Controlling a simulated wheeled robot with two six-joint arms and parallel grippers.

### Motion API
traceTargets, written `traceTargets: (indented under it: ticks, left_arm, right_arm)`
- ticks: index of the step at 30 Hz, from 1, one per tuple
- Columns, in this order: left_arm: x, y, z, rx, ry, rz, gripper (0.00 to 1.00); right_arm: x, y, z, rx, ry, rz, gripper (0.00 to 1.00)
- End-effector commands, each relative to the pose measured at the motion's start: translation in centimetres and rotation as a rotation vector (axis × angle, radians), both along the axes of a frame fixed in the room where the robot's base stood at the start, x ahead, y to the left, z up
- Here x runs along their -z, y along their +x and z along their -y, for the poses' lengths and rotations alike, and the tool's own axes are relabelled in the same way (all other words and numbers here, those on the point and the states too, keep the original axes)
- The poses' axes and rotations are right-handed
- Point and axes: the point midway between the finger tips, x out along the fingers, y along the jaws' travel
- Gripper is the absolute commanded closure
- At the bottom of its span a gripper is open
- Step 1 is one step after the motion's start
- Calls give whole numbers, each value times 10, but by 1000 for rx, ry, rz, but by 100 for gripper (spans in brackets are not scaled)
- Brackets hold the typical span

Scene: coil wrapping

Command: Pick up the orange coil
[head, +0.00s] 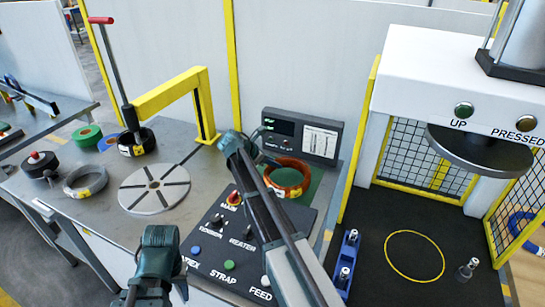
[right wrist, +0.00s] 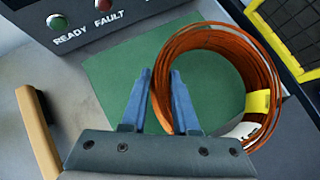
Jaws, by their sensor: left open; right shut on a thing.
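The orange coil (head: 292,192) is a ring of copper-orange strands at the green pad (head: 316,184) in front of the dark display box. In the right wrist view the coil (right wrist: 272,65) fills the right half, with a yellow tag and a white label on its side. My right gripper (right wrist: 161,75) is shut on the coil's left wall, one blue finger outside the ring and one inside. In the head view my right gripper (head: 268,161) is partly hidden by its own wrist. I cannot tell whether the coil touches the pad. My left gripper (head: 152,292) is open and empty at the bottom edge.
A control panel (head: 226,262) with buttons lies in front of the coil. The display box (head: 300,133) stands close behind it. A slotted disc (head: 155,187), a grey coil (head: 86,182) and a yellow arch (head: 172,92) are to the left. A press (head: 420,80) stands right.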

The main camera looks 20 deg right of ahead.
Motion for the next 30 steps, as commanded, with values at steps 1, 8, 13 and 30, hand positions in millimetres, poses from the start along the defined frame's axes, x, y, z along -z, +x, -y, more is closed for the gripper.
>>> traceTargets:
  ticks: [1, 8, 13, 30]
  left_arm:
    - [-3, 0, 0, 0, 0, 0, 51]
    - [-8, 0, 0, 0, 0, 0, 51]
    - [-10, 0, 0, 0, 0, 0, 51]
    - [-30, 0, 0, 0, 0, 0, 51]
  right_arm:
    - [-4, -19, -5, -2, -3, -2, 100]
    - [-9, -74, -24, -1, -3, -2, 100]
    - [-11, -96, -32, -2, -3, -2, 100]
    - [-31, -103, -35, -1, -3, -2, 100]
